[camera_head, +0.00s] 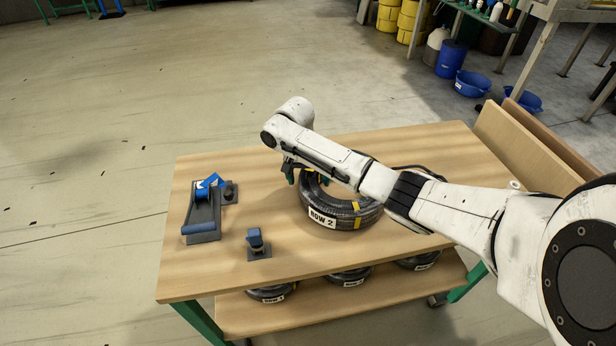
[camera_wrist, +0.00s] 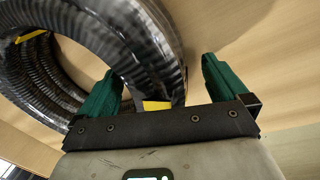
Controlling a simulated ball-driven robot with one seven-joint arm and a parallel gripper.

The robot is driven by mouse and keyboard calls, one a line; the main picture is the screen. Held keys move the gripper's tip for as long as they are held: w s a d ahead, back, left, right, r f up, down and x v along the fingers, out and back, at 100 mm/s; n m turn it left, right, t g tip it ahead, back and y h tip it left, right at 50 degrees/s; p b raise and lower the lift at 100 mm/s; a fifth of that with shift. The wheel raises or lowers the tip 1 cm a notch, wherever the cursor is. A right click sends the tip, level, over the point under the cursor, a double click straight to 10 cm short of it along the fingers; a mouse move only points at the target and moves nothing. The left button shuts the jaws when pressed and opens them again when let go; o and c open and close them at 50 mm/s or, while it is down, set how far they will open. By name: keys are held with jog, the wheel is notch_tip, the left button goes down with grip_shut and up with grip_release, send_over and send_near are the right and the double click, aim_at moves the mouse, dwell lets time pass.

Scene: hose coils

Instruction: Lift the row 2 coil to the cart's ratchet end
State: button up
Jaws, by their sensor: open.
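The black coil labelled ROW 2 (camera_head: 345,215) lies flat on the wooden cart top (camera_head: 420,150), near its middle, with yellow tape bands. My gripper (camera_head: 299,174) is open at the coil's far left side, and my arm hides part of the ring. In the wrist view the coil (camera_wrist: 140,45) passes between the green fingers of my gripper (camera_wrist: 158,68). The left finger is on the ring's inner side and the right finger on its outer side. A grey ratchet with blue handle (camera_head: 203,210) is fixed at the cart's left end.
A small blue-topped clamp (camera_head: 257,243) stands between the ratchet and the coil. Several other coils (camera_head: 350,277) lie on the lower shelf (camera_head: 330,310). A raised wooden board (camera_head: 530,150) borders the cart's right end. Blue tubs (camera_head: 472,82) stand behind; the floor at left is clear.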

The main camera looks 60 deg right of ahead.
jog(key=shift+r, duration=0.15)
jog(key=shift+w+a+r+p, duration=0.1)
jog(key=shift+w+r+p, duration=0.05)
jog(key=shift+r+p, duration=1)
jog(key=shift+w+r+p, duration=0.2)
jog(key=shift+r+p, duration=0.9)
jog(key=shift+p, duration=0.1)
jog(key=shift+w+a+r+p, duration=0.1)
jog(key=shift+w+r+p, duration=0.05)
jog(key=shift+r+p, duration=1)
notch_tip(320, 180, up, 10)
jog(key=w, duration=0.1)
jog(key=shift+w+a+r+p, duration=0.2)
jog(key=shift+w+r+p, duration=0.05)
jog(key=shift+w+p, duration=0.1)
